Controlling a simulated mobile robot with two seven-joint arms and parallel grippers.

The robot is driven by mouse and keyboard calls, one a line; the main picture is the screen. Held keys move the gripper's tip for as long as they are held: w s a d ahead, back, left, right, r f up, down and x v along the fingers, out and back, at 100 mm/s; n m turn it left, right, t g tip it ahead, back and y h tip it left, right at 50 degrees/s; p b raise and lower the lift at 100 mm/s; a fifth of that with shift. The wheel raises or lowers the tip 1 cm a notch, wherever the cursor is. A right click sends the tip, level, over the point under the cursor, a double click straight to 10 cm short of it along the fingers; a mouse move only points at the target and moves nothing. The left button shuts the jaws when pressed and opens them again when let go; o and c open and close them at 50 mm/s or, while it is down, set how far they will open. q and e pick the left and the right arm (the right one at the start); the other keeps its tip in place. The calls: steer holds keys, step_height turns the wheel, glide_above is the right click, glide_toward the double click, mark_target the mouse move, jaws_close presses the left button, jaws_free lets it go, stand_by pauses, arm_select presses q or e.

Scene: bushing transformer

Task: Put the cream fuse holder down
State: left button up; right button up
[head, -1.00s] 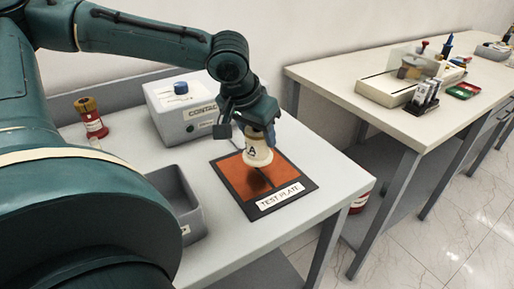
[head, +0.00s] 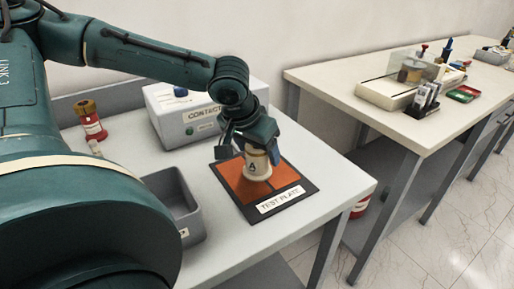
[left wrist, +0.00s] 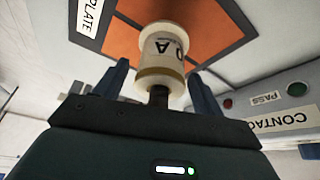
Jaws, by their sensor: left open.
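In the left wrist view the cream fuse holder (left wrist: 163,50) has a dark stem on the end toward my gripper. My left gripper (head: 256,150) is directly above the holder and points down. In the left wrist view my left gripper (left wrist: 157,72) is open, with one finger on each side of the holder and visible gaps. My right gripper is not in view.
A grey box labelled CONTACT (head: 207,112) stands behind the plate. A grey open bin (head: 190,232) is to its left. The table's right edge is close to the plate.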

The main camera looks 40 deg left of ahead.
arm_select(q)
steer(key=shift+s+r, duration=0.1)
steer(key=shift+r, duration=0.4)
steer(key=p+v, duration=0.3)
steer(key=v, duration=0.8)
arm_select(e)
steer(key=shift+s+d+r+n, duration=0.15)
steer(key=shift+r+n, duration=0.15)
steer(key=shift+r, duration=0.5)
arm_select(q)
steer(key=shift+s, duration=0.15)
steer(key=shift+d, duration=0.1)
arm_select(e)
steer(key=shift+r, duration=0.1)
